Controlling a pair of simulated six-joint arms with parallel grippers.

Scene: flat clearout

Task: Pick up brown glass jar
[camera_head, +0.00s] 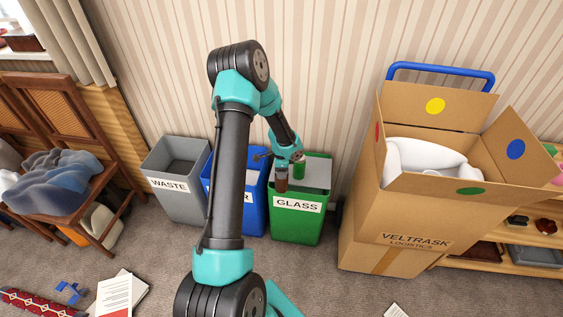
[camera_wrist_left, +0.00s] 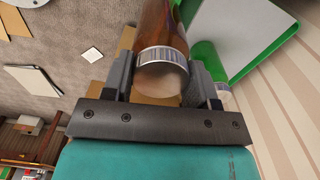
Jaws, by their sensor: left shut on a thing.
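The brown glass jar (camera_head: 282,185) is between the fingers of my left gripper (camera_head: 283,163), at the front left rim of the green GLASS bin (camera_head: 297,226) in the head view. In the left wrist view the jar (camera_wrist_left: 165,30) has a pale label band and sits between both dark fingers (camera_wrist_left: 160,78). My left gripper is shut on it. Part of the jar is hidden by the fingers. My right gripper is not in view.
A grey WASTE bin (camera_head: 178,203) and a blue bin (camera_head: 256,208), partly behind my arm, stand left of the green bin. A green object (camera_head: 299,166) shows at the green bin. A large open cardboard box (camera_head: 420,225) stands right. Papers (camera_head: 117,294) lie on the floor.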

